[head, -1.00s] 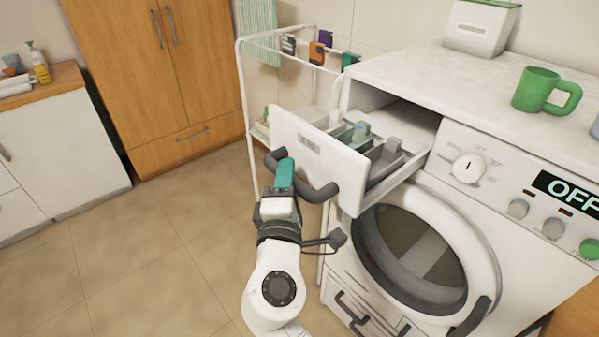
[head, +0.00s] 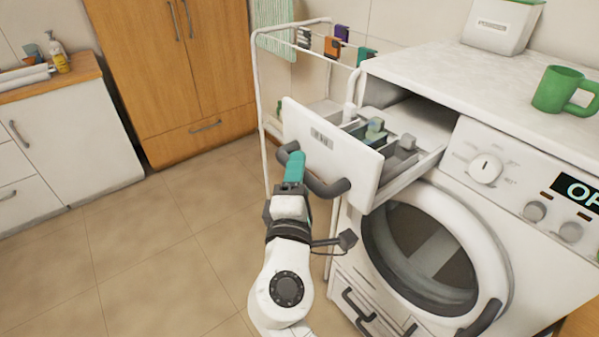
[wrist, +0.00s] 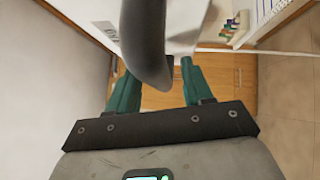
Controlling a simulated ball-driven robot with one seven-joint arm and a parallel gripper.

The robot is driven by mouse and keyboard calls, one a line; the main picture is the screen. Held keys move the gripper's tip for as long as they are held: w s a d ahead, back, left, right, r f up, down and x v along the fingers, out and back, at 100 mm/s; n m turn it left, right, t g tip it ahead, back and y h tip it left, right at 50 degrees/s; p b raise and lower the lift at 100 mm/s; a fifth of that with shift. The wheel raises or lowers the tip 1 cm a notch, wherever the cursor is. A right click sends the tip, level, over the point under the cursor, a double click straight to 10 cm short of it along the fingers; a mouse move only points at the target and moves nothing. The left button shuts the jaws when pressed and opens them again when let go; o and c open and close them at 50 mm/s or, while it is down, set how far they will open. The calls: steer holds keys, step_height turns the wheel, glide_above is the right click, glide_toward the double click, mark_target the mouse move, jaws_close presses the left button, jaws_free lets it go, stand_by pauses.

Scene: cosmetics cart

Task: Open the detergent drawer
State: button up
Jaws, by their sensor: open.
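The detergent drawer (head: 335,148) of the white washing machine (head: 530,185) stands pulled out, with its inner compartments showing. Its dark curved handle (head: 330,188) is on the drawer's white front, and in the wrist view the handle (wrist: 147,45) comes down between the fingers. My gripper (head: 294,168) is at the handle, its teal fingers over the handle's left part in the head view. In the wrist view my gripper (wrist: 155,82) has its fingers apart, one on each side of the handle, with gaps showing. Contact is hard to tell.
A white drying rack (head: 262,110) with small hanging items stands behind the drawer. The round washer door (head: 425,255) below is closed. A green mug (head: 560,90) stands on the worktop. The tiled floor (head: 150,260) at left is clear.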

steer(key=s+a+f+b, duration=0.1)
steer(key=s+b, duration=0.1)
steer(key=s, duration=0.7)
steer(key=shift+s+a+f, duration=0.2)
steer(key=shift+s+f, duration=0.05)
steer(key=shift+s, duration=0.15)
steer(key=s+d+f+m+g+h, duration=0.1)
steer(key=s+d+f+m+g, duration=0.2)
steer(key=d+f, duration=0.35)
steer(key=s+d+f+m+g+h, duration=0.1)
steer(key=d+f+m+g, duration=0.3)
steer(key=d+f, duration=0.3)
steer(key=s+d+f+m+g+h, duration=0.1)
steer(key=s+d+f+m+g, duration=0.15)
steer(key=d+f+m, duration=0.4)
steer(key=s+d+f+m+g+y, duration=0.1)
steer(key=s+d+f+g+y, duration=0.1)
steer(key=s, duration=0.4)
steer(key=s+d+f+m+g+y, duration=0.1)
steer(key=s+d+f+m+g, duration=0.1)
steer(key=s, duration=0.5)
steer(key=s+d+f+m+g+y, duration=0.2)
steer(key=s+d+f+g, duration=0.1)
steer(key=s+f+g, duration=0.2)
steer(key=shift+s+d+f+y, duration=0.3)
steer(key=shift+s+f, duration=0.1)
steer(key=shift+s, duration=0.35)
